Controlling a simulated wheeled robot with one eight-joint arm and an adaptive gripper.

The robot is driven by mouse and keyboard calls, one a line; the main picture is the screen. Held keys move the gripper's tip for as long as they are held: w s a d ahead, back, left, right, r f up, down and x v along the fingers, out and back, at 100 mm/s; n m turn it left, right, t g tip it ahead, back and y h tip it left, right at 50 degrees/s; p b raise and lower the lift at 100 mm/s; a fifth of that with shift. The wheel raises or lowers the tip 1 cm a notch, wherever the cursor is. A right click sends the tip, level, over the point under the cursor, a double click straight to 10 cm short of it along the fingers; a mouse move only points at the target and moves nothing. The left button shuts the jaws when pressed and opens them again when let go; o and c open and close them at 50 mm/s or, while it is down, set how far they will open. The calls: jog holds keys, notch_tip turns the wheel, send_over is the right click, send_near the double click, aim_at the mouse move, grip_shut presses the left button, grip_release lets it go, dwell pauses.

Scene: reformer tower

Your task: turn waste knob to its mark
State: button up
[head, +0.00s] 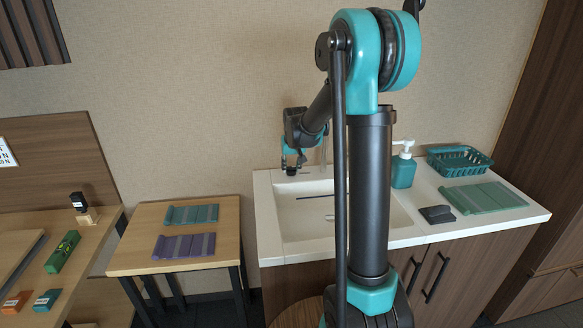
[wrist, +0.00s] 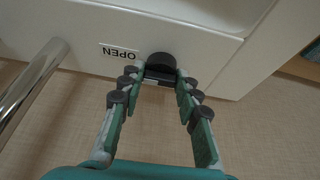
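The waste knob (wrist: 161,62) is a small dark round knob on the white sink edge, in the upper middle of the wrist view. In the head view my gripper (head: 292,167) is over the back of the white sink (head: 300,222). The knob cannot be made out there.
A chrome tube (wrist: 32,85) is close to the left of the fingers in the wrist view. On the counter to the right are a teal soap bottle (head: 403,170), a green basket (head: 459,160), a folded green cloth (head: 484,197) and a dark item (head: 437,214).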

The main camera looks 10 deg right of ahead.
jog(key=c, duration=0.4)
jog(key=shift+c, duration=0.3)
jog(key=shift+n, duration=0.3)
jog(key=n+y, duration=0.1)
jog(key=n, duration=0.1)
jog(key=shift+d+n, duration=0.1)
jog(key=shift+n, duration=0.3)
jog(key=shift+w+d+n+g+y, duration=0.15)
jog(key=shift+n+y, duration=0.3)
jog(key=shift+n, duration=0.5)
jog(key=shift+s+a+n+g+y, duration=0.15)
jog(key=shift+n+y, duration=0.3)
jog(key=shift+n, duration=0.5)
jog(key=shift+w, duration=0.1)
jog(key=o, duration=1.2)
jog(key=shift+d, duration=0.1)
jog(key=shift+c, duration=0.2)
